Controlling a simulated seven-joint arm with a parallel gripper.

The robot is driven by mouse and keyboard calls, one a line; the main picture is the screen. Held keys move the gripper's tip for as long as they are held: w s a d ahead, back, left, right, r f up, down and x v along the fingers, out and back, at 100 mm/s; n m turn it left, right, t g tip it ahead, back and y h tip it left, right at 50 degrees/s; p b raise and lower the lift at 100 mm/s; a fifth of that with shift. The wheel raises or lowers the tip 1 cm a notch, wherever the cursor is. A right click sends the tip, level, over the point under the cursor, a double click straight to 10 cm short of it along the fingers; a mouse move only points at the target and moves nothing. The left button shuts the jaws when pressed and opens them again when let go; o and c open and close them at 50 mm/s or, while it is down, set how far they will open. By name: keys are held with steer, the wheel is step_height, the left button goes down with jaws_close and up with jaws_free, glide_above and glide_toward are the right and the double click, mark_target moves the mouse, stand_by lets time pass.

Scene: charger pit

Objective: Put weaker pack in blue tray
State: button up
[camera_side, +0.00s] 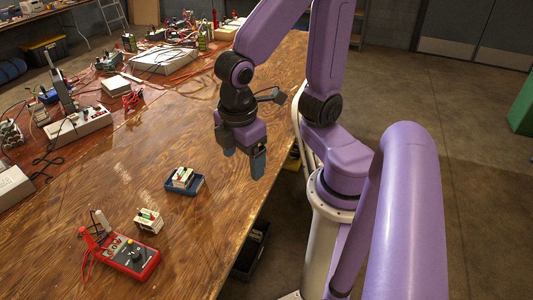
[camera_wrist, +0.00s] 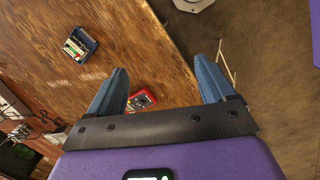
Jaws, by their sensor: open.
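A small white pack (camera_side: 182,176) with green and dark markings sits in the blue tray (camera_side: 184,192) on the wooden table. In the wrist view the tray (camera_wrist: 91,40) with that pack (camera_wrist: 75,48) shows at the upper left. A second, similar pack (camera_side: 149,220) stands on the bare table between the tray and a red meter (camera_side: 130,258). The meter (camera_wrist: 142,99) shows partly behind a finger in the wrist view. My gripper (camera_side: 243,158) is open and empty, above the table's right edge, right of the tray. I cannot read which pack is weaker.
Probe leads (camera_side: 90,240) and a white upright piece stand by the meter's left. Cluttered electronics, cables and boxes (camera_side: 80,125) fill the table's far left side. The table's middle is clear. The floor (camera_side: 440,130) lies beyond the right edge, with a dark bin below it.

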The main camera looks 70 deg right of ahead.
steer(key=shift+y, duration=0.9)
steer(key=s, duration=0.1)
steer(key=s+d, duration=0.1)
steer(key=s, duration=0.1)
steer(key=s+r, duration=0.1)
steer(key=shift+s+d, duration=0.15)
steer(key=shift+s, duration=0.25)
stand_by(0.9)
